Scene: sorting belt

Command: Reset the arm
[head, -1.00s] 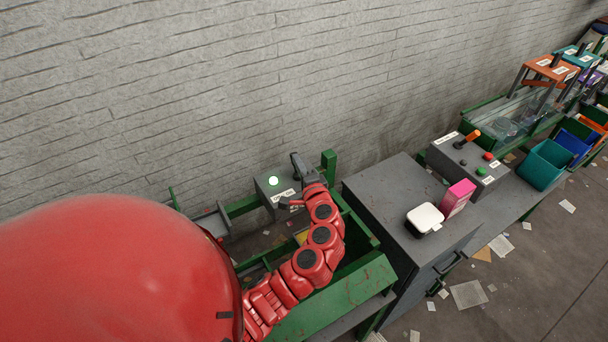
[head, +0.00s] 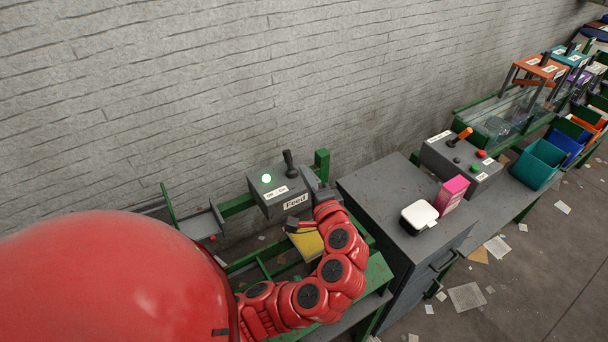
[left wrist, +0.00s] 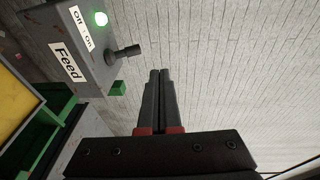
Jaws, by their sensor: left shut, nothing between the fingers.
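My red left arm reaches in from the lower left in the head view. Its dark left gripper (head: 312,182) is just right of the grey Feed box (head: 272,188). In the left wrist view the fingers of the left gripper (left wrist: 160,88) are pressed together with nothing between them. The Feed box (left wrist: 90,62) is to their left there, with a black lever (left wrist: 125,53) standing apart from the fingers. My right gripper is not seen.
A grey cabinet (head: 385,190) with a white box (head: 419,216) and a pink box (head: 451,194) stands right of the arm. A second control box (head: 460,158) and colored bins are farther right. A brick wall is behind. A yellow panel (head: 308,243) lies by the arm.

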